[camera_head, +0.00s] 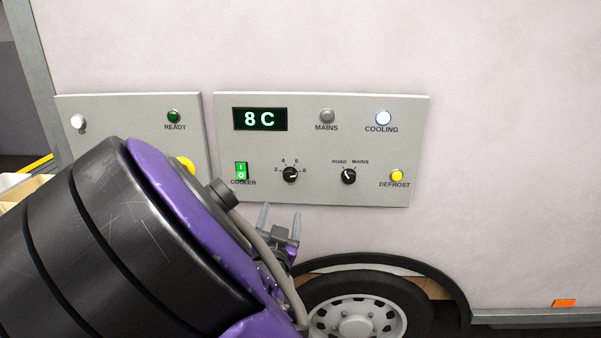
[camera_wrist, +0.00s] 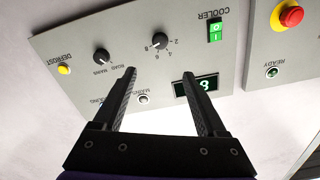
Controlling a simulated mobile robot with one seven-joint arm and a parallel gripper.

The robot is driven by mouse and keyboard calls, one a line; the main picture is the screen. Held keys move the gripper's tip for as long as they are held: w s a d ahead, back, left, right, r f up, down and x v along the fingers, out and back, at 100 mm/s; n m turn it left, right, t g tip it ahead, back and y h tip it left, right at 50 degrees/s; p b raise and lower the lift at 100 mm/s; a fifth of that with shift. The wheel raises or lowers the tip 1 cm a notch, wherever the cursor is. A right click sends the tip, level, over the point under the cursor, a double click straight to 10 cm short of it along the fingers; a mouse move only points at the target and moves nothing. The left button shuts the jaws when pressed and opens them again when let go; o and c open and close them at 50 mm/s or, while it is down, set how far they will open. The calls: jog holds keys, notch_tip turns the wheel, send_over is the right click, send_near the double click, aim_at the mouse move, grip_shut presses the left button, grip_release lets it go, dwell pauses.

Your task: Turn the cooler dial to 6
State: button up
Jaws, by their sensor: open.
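The cooler dial (camera_head: 290,174) is a small black knob on the grey control panel (camera_head: 320,190). Numbers 2, 4, 6 and 8 are printed around it, and its pale mark points right, towards 8. The green display (camera_head: 260,119) above it reads 8 C. My gripper (camera_head: 280,220) is open and empty, below the panel's lower edge and under the dial. In the wrist view the panel appears upside down, with the dial (camera_wrist: 159,41) beyond the gap between the open fingers (camera_wrist: 159,75). Nothing touches the dial.
A green cooler rocker switch (camera_head: 241,171) sits left of the dial. A road/mains selector knob (camera_head: 349,176) sits to its right. The cooling lamp (camera_head: 383,118) glows bluish white. A red emergency button (camera_wrist: 288,15) stands out from the neighbouring panel. A wheel (camera_head: 358,315) is below.

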aim_at(290, 176)
jog(key=w, duration=1.7)
jog(key=shift+w+d+f, duration=0.1)
jog(key=shift+w+d, duration=0.05)
jog(key=shift+d, duration=0.1)
grip_shut()
